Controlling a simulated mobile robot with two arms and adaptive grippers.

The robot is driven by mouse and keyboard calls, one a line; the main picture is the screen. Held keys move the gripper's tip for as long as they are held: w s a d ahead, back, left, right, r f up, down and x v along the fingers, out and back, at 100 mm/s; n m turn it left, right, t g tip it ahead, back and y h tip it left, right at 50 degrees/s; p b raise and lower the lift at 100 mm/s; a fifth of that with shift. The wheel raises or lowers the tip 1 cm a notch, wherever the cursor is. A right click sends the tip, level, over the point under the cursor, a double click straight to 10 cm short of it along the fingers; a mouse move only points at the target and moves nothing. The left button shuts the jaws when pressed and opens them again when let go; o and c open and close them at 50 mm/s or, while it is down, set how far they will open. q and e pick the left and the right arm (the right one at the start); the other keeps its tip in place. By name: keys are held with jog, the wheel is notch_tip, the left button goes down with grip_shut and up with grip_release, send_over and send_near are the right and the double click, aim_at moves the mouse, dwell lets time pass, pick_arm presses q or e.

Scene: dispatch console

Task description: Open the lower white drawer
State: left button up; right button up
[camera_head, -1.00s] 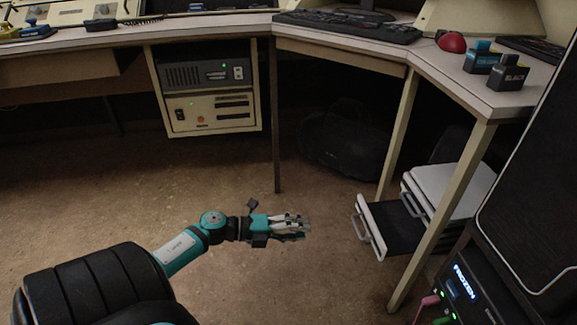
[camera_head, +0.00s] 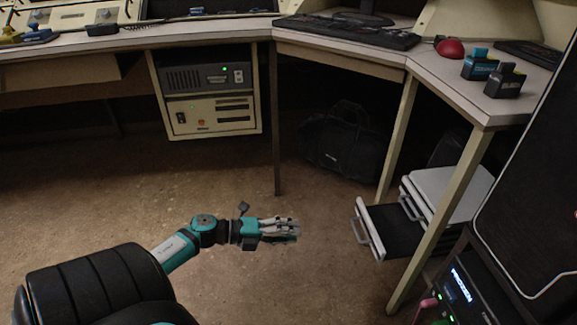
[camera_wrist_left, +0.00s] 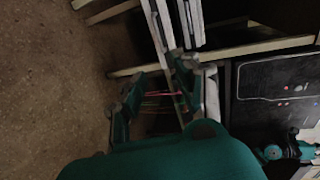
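The white drawer unit (camera_head: 448,190) stands under the desk at the right. A low drawer (camera_head: 395,232) with a dark inside and a light front handle (camera_head: 362,228) sticks out to the left; the drawer above it looks shut. My left gripper (camera_head: 290,230) is in free air left of that handle, pointing at it and not touching. In the left wrist view its two fingers (camera_wrist_left: 155,100) stand apart with nothing gripped, and pale drawer edges (camera_wrist_left: 160,35) show beyond them. A small teal arm part, seemingly of my right arm, shows at that view's right edge; its fingers are unclear.
A desk leg (camera_head: 440,220) stands in front of the drawer unit. A black cabinet with a lit panel (camera_head: 460,285) is at the lower right. A dark bag (camera_head: 342,140) lies under the desk. The brown floor (camera_head: 300,285) around my left gripper is clear.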

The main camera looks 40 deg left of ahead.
pick_arm(q)
jog(key=v, duration=1.2)
